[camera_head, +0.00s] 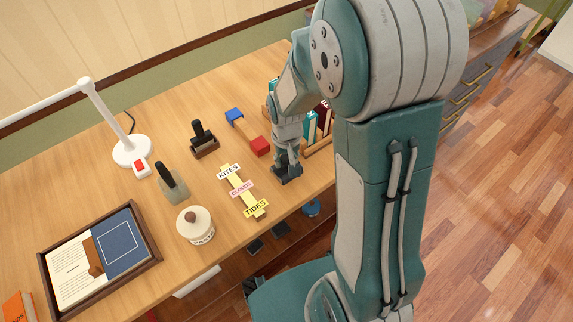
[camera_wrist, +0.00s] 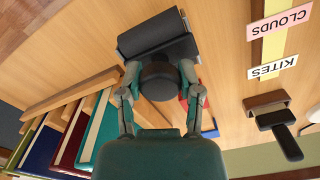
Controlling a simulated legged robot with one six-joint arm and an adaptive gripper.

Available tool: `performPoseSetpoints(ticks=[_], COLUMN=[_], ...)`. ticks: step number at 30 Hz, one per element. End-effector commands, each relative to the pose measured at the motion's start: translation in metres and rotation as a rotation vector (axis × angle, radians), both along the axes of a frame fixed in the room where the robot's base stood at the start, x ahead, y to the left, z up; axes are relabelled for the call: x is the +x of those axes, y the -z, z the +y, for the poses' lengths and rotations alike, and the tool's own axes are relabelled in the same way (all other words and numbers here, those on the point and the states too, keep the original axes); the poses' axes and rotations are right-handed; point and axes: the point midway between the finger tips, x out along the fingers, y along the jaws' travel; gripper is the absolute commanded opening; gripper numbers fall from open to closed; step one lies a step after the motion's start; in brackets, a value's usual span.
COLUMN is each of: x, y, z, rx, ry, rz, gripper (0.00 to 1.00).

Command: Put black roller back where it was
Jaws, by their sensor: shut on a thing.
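The black roller (camera_wrist: 155,36) is a dark cylinder with a thick dark handle (camera_wrist: 158,80), seen in the wrist view. My gripper (camera_wrist: 160,78) is shut on the handle, one finger on each side. In the head view my gripper (camera_head: 287,158) points down over the right part of the desk (camera_head: 150,105), and the roller (camera_head: 287,173) shows dark just below it. I cannot tell whether the roller touches the desk.
Left of my gripper are a label strip (camera_head: 241,190), a blue-and-red bar (camera_head: 247,131), two black-handled tools (camera_head: 204,141) (camera_head: 171,184) and a white pot (camera_head: 195,227). Books in a wooden rack (camera_wrist: 78,130) stand close behind. A framed tray (camera_head: 152,259) and lamp (camera_head: 131,150) are further left.

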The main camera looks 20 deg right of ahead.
Motion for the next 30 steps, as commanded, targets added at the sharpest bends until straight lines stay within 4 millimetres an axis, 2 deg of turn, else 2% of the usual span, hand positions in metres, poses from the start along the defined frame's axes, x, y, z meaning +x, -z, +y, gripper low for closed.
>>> performPoseSetpoints(ticks=[3, 6, 16, 17, 18, 19, 30], x=[-0.001, -0.001, -0.001, -0.001, -0.001, -0.001, -0.001], y=[0.020, 0.028, 0.031, 0.031, 0.031, 0.031, 0.030], z=[0.000, 0.000, 0.000, 0.000, 0.000, 0.000, 0.000], rx=[-0.001, 0.000, 0.000, 0.000, 0.000, 0.000, 0.000], ry=[0.000, 0.000, 0.000, 0.000, 0.000, 0.000, 0.000], rz=[0.005, 0.002, 0.002, 0.002, 0.002, 0.002, 0.002], gripper=[0.08, 0.08, 0.08, 0.51, 0.69, 0.81, 0.81])
